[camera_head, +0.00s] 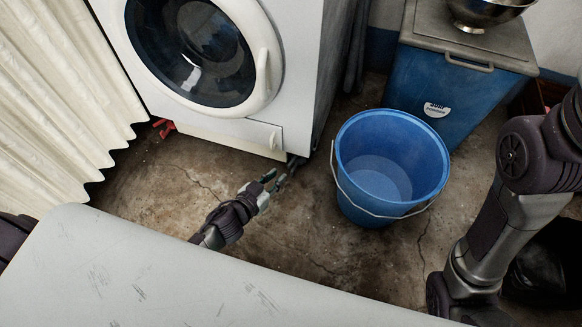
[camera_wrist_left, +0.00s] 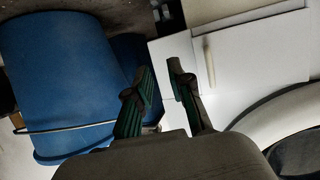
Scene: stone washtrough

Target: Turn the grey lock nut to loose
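The white washing machine (camera_head: 230,128) stands at the back. A small dark foot (camera_head: 293,160) shows under its front right corner; I cannot make out the grey lock nut on it in the head view. In the left wrist view a small grey and dark part (camera_wrist_left: 166,13) shows at the top edge, beyond the white panel; it may be the foot with the nut, too dim to tell. My left gripper (camera_head: 277,181) is low over the floor, just in front of that corner. Its two fingers (camera_wrist_left: 160,72) are apart with nothing between them. My right gripper is out of view.
A blue bucket (camera_head: 360,190) with a wire handle stands close to the right of my left gripper; it fills the left of the wrist view (camera_wrist_left: 62,80). A blue bin (camera_head: 462,92) stands behind it. A pale surface (camera_head: 180,275) covers the front. A curtain (camera_head: 60,100) hangs left.

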